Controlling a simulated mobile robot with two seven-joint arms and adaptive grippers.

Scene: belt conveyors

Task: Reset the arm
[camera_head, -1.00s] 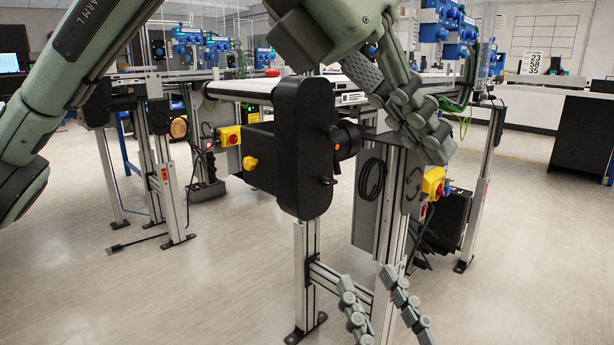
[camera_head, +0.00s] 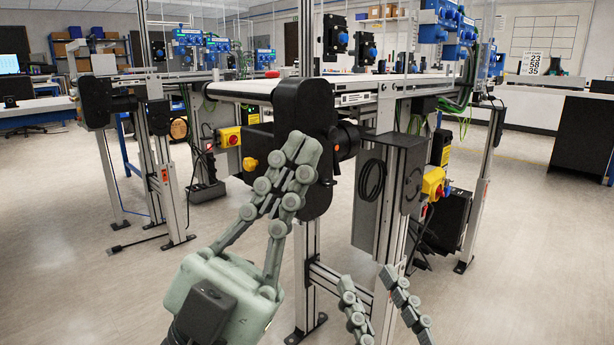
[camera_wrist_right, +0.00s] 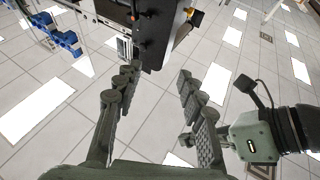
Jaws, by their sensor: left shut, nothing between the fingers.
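My left gripper (camera_head: 300,160) is in the lower middle of the head view, fingers pointing up and together, with nothing between them. Its fingers stand in front of the black end housing of the conveyor and hide part of it; I cannot tell whether they touch. My right gripper (camera_head: 368,279) shows only its two fingers at the bottom of the head view. They are apart and empty. They also show apart in the right wrist view (camera_wrist_right: 156,74). A green-grey arm part (camera_wrist_right: 250,138) shows at the right of that view.
The conveyor's black end housing (camera_head: 318,200) and belt (camera_head: 245,88) stand close ahead. A metal control box (camera_head: 404,172) and a yellow switch box (camera_head: 433,182) are on its right. A second conveyor frame (camera_head: 158,165) is at the left. Floor (camera_head: 90,270) at the lower left is clear.

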